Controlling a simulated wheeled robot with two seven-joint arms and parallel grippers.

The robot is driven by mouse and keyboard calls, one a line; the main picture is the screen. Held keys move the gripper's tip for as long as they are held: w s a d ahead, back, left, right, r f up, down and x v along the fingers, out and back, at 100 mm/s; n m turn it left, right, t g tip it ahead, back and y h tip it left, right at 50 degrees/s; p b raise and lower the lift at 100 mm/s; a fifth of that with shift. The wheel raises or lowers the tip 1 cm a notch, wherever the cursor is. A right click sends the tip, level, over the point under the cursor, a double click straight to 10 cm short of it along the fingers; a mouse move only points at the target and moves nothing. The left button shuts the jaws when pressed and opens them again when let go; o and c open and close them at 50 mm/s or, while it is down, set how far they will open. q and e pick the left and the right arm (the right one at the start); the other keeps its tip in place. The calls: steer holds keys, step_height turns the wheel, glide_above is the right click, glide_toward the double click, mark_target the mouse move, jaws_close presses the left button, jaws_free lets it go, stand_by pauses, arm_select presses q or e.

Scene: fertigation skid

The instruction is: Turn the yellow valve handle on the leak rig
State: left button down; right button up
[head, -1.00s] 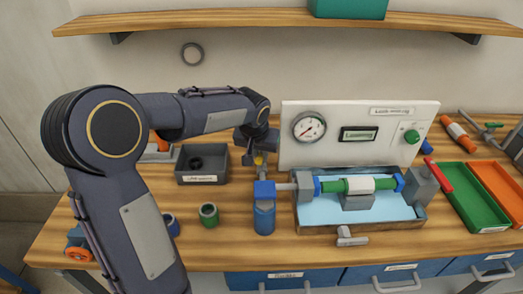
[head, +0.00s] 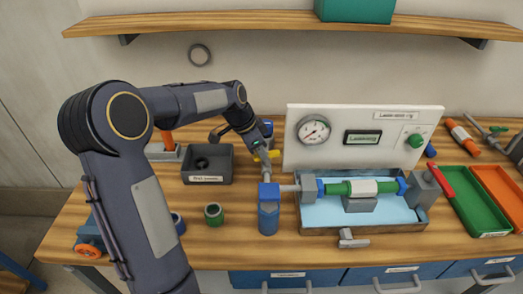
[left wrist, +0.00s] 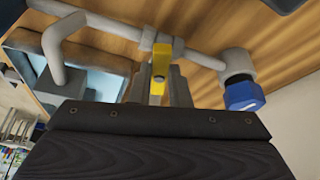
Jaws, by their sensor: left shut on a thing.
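The yellow valve handle (head: 273,154) sits on the pipework behind the blue cylinder, left of the leak rig panel (head: 430,150). My left gripper (head: 264,160) comes down on it from above and partly hides it. In the left wrist view the yellow handle (left wrist: 161,65) lies between the two grey fingers, and the left gripper (left wrist: 160,85) is shut on it. A grey pipe (left wrist: 200,57) runs behind the handle to a blue cap (left wrist: 241,94). My right gripper is not in view.
The rig has a gauge (head: 313,130), a blue tray (head: 415,229) with a green tube (head: 338,189), and a blue cylinder (head: 268,215). A dark bin (head: 222,172) and a green ring (head: 213,215) stand left. Green (head: 488,228) and orange trays lie right.

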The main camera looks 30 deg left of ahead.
arm_select(q)
steer(key=shift+w+a+m+g+h, duration=0.15)
steer(key=shift+m+g+h, duration=0.15)
steer(key=shift+m, duration=0.6)
steer(key=shift+w+a+m+g+h, duration=0.1)
steer(key=shift+m+g+h, duration=0.15)
steer(key=shift+m, duration=0.65)
steer(key=c, duration=1.4)
jaws_free()
steer(key=shift+o, duration=0.2)
steer(key=v, duration=0.8)
steer(key=shift+d, duration=0.15)
